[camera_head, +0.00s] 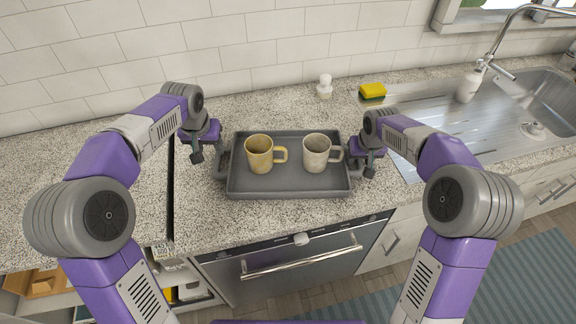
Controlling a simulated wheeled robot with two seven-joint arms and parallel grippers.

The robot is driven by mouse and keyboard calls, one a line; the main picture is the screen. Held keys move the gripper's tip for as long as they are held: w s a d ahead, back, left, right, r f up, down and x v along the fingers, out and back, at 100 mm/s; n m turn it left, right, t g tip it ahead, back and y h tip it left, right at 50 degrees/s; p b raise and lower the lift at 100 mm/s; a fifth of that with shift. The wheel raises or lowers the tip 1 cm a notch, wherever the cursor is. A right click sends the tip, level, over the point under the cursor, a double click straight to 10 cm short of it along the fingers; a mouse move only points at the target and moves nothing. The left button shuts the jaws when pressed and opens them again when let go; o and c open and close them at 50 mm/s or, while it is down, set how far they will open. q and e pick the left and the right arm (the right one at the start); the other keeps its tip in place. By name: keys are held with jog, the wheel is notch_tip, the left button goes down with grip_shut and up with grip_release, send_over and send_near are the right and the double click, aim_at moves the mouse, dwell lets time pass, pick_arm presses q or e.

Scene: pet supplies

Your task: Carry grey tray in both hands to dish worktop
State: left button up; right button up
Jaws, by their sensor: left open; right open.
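The grey tray (287,184) lies flat on the speckled worktop (275,220), between my two grippers. A yellow mug (259,155) stands in its left half and a pale beige mug (316,153) in its right half. My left gripper (204,154) is open just off the tray's left end, near the left handle (221,164). My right gripper (368,162) is open at the tray's right end. The right handle is mostly hidden behind my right gripper, and I cannot tell whether its fingers touch it.
A yellow and green sponge (372,92) and a small white object (324,86) stand behind the tray. A steel sink (545,105) with a tap and a soap bottle (468,85) is at the right. A dark gap (171,195) splits the worktop at the left.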

jog(key=shift+r, duration=0.1)
pick_arm(q)
jog(key=v, duration=0.4)
jog(key=shift+r, duration=0.1)
pick_arm(e)
jog(key=v, duration=1.2)
